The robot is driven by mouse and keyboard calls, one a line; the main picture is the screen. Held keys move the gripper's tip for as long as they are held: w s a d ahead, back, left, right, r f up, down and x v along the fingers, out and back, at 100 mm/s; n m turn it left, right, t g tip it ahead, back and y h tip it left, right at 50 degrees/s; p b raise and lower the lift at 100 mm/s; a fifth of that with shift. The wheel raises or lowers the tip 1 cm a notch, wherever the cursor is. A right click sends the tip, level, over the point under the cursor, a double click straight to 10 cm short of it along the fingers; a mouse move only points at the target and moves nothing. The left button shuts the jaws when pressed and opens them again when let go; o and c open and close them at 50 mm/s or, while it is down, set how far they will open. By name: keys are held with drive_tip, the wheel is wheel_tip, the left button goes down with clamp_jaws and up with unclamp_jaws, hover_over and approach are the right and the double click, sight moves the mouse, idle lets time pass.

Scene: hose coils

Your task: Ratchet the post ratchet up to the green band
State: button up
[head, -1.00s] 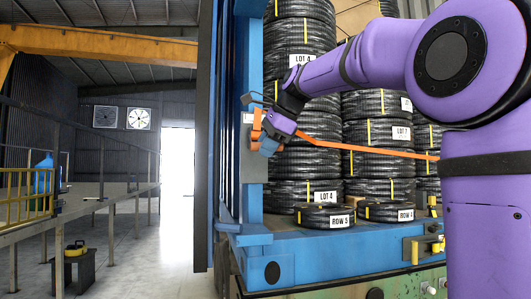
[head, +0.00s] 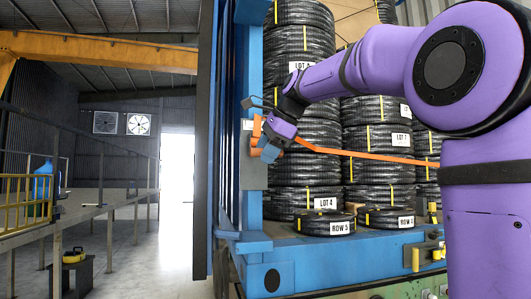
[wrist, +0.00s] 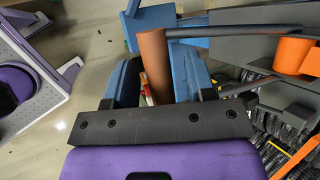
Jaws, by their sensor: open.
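The post ratchet is on the blue upright post at the left of the load in the head view. Its orange handle (head: 256,129) shows beside my gripper (head: 264,152), in front of a grey plate. An orange strap (head: 375,158) runs right from there across the coils. In the wrist view, my gripper (wrist: 158,84) has its blue fingers apart, with an orange-brown bar (wrist: 154,60) of the ratchet between them. I cannot tell whether either finger touches it. I cannot make out the green band in either view.
Black hose coils (head: 376,138) are stacked on the blue bed (head: 300,252), close to the right of my gripper. Two loose coils lie at the bed's front. The floor between is clear.

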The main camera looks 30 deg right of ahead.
drive_tip(key=v, duration=1)
drive_tip(key=shift+r, duration=0.15)
drive_tip(key=shift+s, duration=0.15)
